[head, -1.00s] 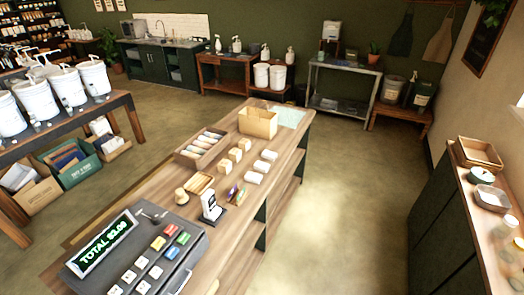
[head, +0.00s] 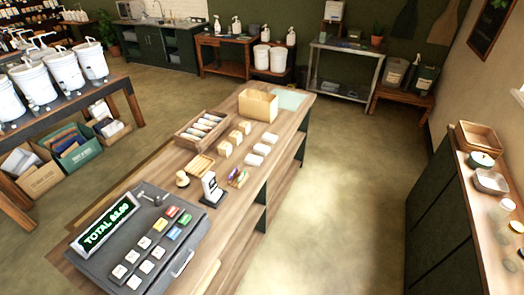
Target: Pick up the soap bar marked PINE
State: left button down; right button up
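The markings are too small to read, so I cannot tell which bar, if any, says PINE. Neither of my grippers shows in the head view.
A cash register (head: 140,240) fills the counter's near end. A card reader (head: 212,190) and a slatted dish (head: 199,167) stand behind it. An open cardboard box (head: 258,106) is at the far end. Floor (head: 340,190) right of the counter is clear.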

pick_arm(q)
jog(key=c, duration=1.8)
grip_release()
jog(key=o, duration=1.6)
